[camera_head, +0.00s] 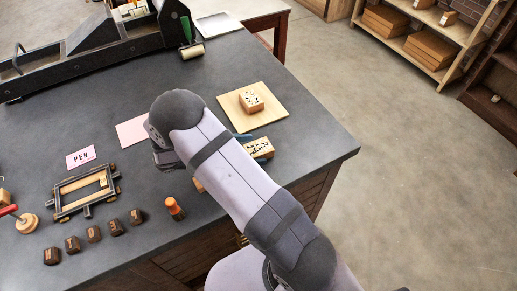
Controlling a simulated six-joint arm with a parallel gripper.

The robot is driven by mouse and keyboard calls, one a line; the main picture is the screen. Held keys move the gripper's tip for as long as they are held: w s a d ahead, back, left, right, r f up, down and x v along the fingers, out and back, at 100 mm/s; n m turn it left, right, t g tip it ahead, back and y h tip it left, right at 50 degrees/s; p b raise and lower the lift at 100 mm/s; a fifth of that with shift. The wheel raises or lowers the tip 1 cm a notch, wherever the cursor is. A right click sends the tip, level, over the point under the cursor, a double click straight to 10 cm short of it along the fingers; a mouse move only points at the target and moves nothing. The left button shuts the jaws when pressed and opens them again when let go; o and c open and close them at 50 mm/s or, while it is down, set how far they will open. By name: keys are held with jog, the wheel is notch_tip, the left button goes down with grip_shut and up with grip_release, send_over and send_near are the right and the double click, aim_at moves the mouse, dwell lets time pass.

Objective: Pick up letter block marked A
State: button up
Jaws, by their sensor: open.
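The letter on each block is too small to read, so I cannot tell which is marked A. A wooden block with black marks on its face (259,148) lies on the dark table, just right of my arm. A second wooden block with black marks (251,101) sits on a pale wooden board (273,115). A bit of wood (198,184) shows at the left edge of my arm. My gripper (242,137) is mostly hidden behind my arm; a small blue-grey part, seemingly a fingertip, shows beside the nearer block. It appears open and apart from the board.
A black press (95,45) and a green-handled roller (191,48) stand at the back. A pink card reading PEN (80,157), a wooden frame (86,190), several dark blocks (94,234) and an orange-capped bottle (175,208) lie left. The table's right edge is near.

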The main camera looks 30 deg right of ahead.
aim_at(260, 147)
jog(key=shift+d+p, duration=0.5)
jog(key=p+x, duration=0.1)
jog(key=x, duration=0.2)
jog(key=shift+w+p, duration=0.2)
jog(key=shift+p, duration=0.2)
jog(key=shift+d+f, duration=0.35)
jog(key=shift+d, duration=0.15)
jog(key=shift+c, duration=0.6)
jog(key=c, duration=1.1)
